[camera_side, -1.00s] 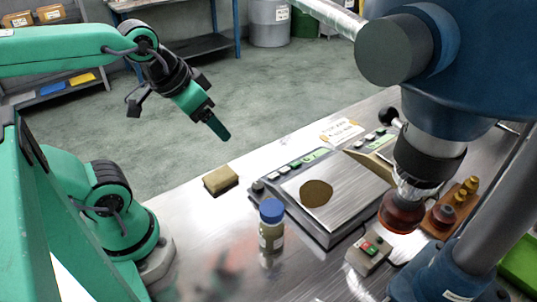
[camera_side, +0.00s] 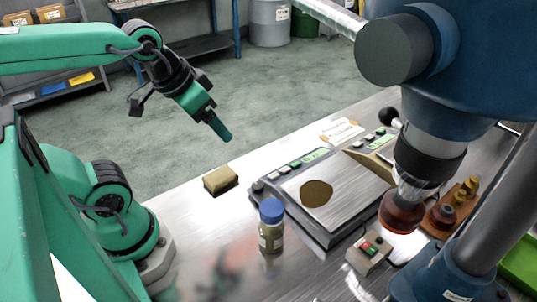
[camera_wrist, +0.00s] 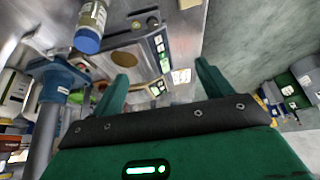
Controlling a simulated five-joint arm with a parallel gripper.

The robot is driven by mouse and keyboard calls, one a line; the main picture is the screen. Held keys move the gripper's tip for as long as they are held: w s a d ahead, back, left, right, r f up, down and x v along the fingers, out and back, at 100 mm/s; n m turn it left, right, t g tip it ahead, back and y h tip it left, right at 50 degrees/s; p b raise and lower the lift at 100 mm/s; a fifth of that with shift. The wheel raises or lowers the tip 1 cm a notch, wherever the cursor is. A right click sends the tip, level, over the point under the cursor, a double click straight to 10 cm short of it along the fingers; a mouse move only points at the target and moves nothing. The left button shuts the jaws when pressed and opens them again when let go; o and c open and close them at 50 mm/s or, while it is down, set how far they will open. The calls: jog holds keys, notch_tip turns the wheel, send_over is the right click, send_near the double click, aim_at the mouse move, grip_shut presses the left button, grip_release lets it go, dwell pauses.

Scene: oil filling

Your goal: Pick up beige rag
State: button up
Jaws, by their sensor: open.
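The beige rag (camera_side: 220,180) looks like a small folded, block-shaped pad. In the side view it lies flat on the metal bench, left of the scale. My gripper (camera_side: 221,131) hangs in the air above the rag in that picture, tilted down to the right, and does not touch it. In the wrist view my gripper (camera_wrist: 162,82) has its two green fingers spread with nothing between them.
A blue-capped bottle (camera_side: 271,228) stands in front of the scale (camera_side: 345,185), which has a brown round patch (camera_side: 316,193) on its plate. A small button box (camera_side: 369,250) and a large blue drill press (camera_side: 465,75) stand at the right. Bare bench surrounds the rag.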

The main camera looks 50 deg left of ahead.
jog(key=w+a+f+g, duration=0.3)
jog(key=w+a+f, duration=0.15)
jog(key=f, duration=0.35)
jog(key=g, duration=0.2)
send_over(222, 174)
jog(key=shift+n, duration=0.4)
notch_tip(222, 174, down, 8)
jog(key=shift+s+r, duration=0.1)
jog(key=shift+f, duration=1.35)
jog(key=shift+f, duration=2.6)
jog(key=c, duration=1.1)
jog(key=shift+o, duration=0.2)
